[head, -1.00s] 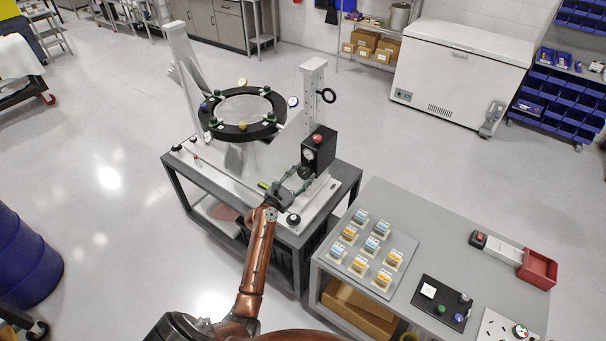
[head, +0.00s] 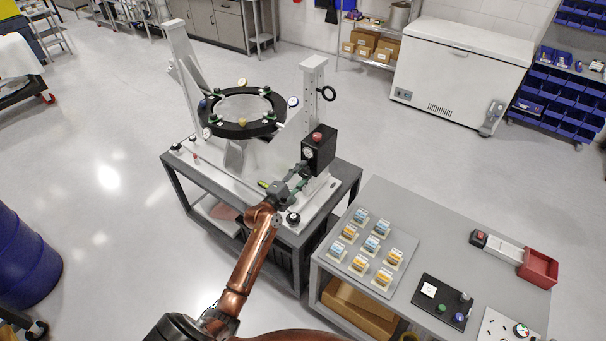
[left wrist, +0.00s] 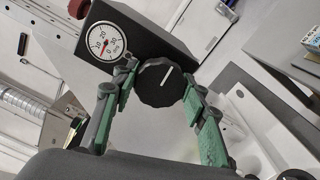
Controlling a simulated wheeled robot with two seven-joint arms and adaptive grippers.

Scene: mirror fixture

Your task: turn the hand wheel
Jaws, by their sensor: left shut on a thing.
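The hand wheel (left wrist: 158,86) is a dark faceted knob with a white line on its face, in the middle of the left wrist view. It sits on a black box (head: 320,149) with a round white gauge (left wrist: 105,41) and a red button on top. My left gripper (head: 298,177) is shut on the hand wheel, with one green finger on each side of its rim. In the head view the gripper mostly hides the wheel. The gauge has a red needle; I cannot read its exact value. My right gripper is not in view.
The box is on a grey fixture table (head: 347,178) that carries a tilted black ring mirror mount (head: 243,128) between two posts. A second table (head: 440,250) with switches, a panel and a red bin (head: 537,268) stands close on the right. Open floor lies left.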

